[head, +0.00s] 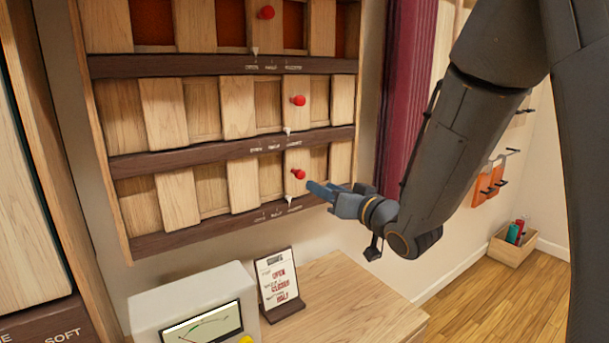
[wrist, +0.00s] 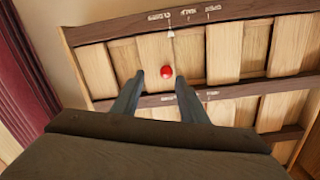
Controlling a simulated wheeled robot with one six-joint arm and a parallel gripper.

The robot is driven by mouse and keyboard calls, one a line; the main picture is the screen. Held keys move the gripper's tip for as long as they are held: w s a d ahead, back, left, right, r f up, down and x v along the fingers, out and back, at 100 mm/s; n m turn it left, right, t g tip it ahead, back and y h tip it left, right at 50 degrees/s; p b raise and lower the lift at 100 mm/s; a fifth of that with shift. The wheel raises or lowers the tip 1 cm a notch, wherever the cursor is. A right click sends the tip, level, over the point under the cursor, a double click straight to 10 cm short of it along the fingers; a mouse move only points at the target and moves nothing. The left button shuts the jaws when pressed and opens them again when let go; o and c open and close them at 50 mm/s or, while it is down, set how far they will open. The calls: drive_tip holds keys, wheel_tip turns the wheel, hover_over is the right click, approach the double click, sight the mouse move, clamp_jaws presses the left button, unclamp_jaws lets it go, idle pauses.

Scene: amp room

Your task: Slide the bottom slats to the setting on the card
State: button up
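The bottom slats (head: 243,187) have a red knob (head: 299,174) on the right. Their white pointer (head: 289,198) stands at the rightmost of three small labels. The card (head: 277,282) on the cabinet top reads OPEN, CLOSED, HALF from top to bottom; its smaller print is unreadable. My gripper (head: 314,190) is just right of and below the knob. In the wrist view, where the panel appears upside down, the knob (wrist: 167,71) shows between the two open fingers, nearer the right one. I see no contact.
The middle row has a knob (head: 298,100) with its pointer at the right label. The top row's knob (head: 266,12) is higher, its pointer at the left label. A meter box (head: 190,298) stands left of the card. A maroon curtain (head: 405,90) hangs right of the panel.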

sight(303, 175)
drive_tip(key=shift+y, duration=0.4)
drive_tip(key=p+x, duration=0.1)
drive_tip(key=x, duration=0.4)
drive_tip(key=r+p+x, duration=0.1)
drive_tip(key=x, duration=0.2)
drive_tip(key=shift+s+a+r+p, duration=0.1)
drive_tip(key=shift+s+a+p, duration=0.05)
drive_tip(key=shift+a+p, duration=0.15)
clamp_jaws()
